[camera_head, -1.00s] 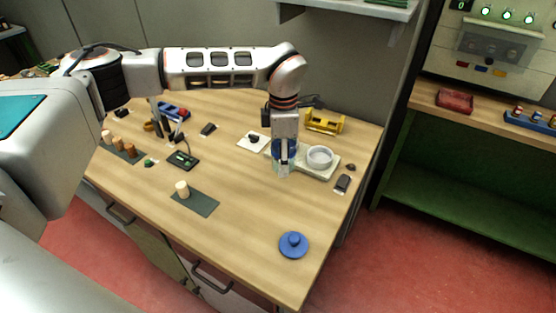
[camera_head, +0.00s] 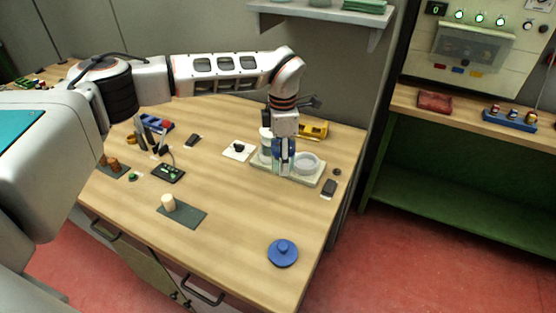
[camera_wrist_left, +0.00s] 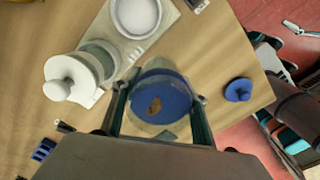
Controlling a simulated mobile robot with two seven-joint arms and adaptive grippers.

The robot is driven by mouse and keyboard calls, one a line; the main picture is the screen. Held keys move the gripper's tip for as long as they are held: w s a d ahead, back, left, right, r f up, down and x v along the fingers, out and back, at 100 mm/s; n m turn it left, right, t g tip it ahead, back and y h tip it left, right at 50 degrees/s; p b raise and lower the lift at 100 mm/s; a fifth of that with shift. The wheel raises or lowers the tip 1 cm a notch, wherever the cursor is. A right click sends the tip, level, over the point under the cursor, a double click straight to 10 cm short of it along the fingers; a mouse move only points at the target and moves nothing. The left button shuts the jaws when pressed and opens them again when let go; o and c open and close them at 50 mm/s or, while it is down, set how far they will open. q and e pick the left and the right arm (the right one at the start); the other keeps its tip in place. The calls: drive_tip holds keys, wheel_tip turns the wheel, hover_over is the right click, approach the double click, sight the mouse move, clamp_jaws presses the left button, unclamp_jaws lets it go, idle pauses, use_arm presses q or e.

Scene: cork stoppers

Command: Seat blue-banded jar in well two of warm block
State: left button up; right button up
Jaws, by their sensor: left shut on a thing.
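The blue-banded jar (camera_wrist_left: 160,97) is between the fingers of my left gripper (camera_wrist_left: 158,112), which is shut on it. From above it looks like clear glass with a blue disc and a small brown piece inside. In the head view my left gripper (camera_head: 284,168) points down over the front of the pale block (camera_head: 306,182), and the jar is hard to make out there. The block carries a round white-rimmed well or dish (camera_head: 306,163) on the right and a glass jar with a white knobbed lid (camera_wrist_left: 70,78) on the left. My right gripper is not in view.
A blue knobbed lid (camera_head: 283,253) lies at the front right of the table. A pale stopper (camera_head: 168,203) stands on a dark mat. A yellow object (camera_head: 313,130) is behind the block and a dark object (camera_head: 329,187) beside it. The table's front middle is clear.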

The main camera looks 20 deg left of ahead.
use_arm(q)
drive_tip(key=shift+w+d, duration=0.8)
drive_tip(key=shift+w, duration=0.65)
drive_tip(key=shift+w+d, duration=0.8)
drive_tip(key=shift+w, duration=0.65)
drive_tip(key=shift+w+d, duration=0.8)
drive_tip(key=shift+w, duration=0.65)
drive_tip(key=shift+f+b, duration=0.4)
drive_tip(key=shift+f, duration=1.05)
drive_tip(key=shift+f+b, duration=0.45)
drive_tip(key=shift+f, duration=0.25)
